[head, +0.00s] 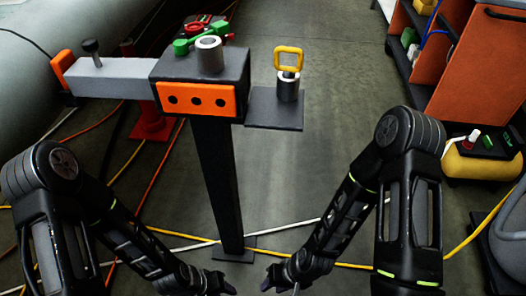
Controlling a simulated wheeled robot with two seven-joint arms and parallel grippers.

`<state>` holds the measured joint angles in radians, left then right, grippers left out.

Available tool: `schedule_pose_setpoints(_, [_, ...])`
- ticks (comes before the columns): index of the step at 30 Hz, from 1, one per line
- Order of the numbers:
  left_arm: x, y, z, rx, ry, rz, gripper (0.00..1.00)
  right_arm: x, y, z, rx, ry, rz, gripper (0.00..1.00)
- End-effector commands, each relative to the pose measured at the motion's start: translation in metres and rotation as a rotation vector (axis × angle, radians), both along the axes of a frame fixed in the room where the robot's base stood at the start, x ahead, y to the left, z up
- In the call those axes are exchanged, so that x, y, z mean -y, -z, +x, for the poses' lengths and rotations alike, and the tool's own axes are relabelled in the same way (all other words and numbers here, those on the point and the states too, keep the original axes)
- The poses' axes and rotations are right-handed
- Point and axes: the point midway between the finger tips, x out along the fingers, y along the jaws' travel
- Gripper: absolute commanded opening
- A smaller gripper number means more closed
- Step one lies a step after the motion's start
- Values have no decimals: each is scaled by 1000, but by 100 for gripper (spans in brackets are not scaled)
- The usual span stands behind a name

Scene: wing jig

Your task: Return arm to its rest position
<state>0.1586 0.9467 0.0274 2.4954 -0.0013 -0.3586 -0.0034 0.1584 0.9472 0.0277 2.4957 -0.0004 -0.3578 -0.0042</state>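My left arm (95,215) comes in from the left and bends down towards the bottom centre. Its gripper (222,284) is low in the head view, partly cut off by the bottom edge. My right arm (345,215) comes in from the right and also bends down to the bottom centre. Its gripper (272,281) sits just right of the left one, with a gap between them. Both grippers are small, dark and in front of the foot of the black stand (218,180). I see no object in either, but the finger openings are unclear.
The stand carries a box with an orange panel (198,99), a grey bar (105,80) and a side plate (275,112) holding a yellow-handled pin (289,58). An orange cart (455,60) and a yellow compressor (470,163) stand right. Cables (310,263) cross the floor.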

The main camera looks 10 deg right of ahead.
Motion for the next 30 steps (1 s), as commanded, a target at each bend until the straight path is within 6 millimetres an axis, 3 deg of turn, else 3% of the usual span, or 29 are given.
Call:
schedule_pose_setpoints(1, [0, -21, 0, 0, 0, 0, 36, 0, -21, 0, 1, 0, 0, 33])
schedule_pose_setpoints(6, [0, -77, 0, 1, -1, -1, 36, 0, -77, 1, 2, 2, 1, 33])
schedule_pose_setpoints(12, [1, -133, 0, -1, -3, -2, 36, -1, -133, 1, 1, 4, 2, 33])
schedule_pose_setpoints(16, [1, -146, 0, -1, -3, -2, 36, -1, -146, 1, 0, 4, 2, 33])
schedule_pose_setpoints(30, [1, -143, 0, -1, -4, -1, 36, -1, -143, 1, 0, 4, 2, 33])
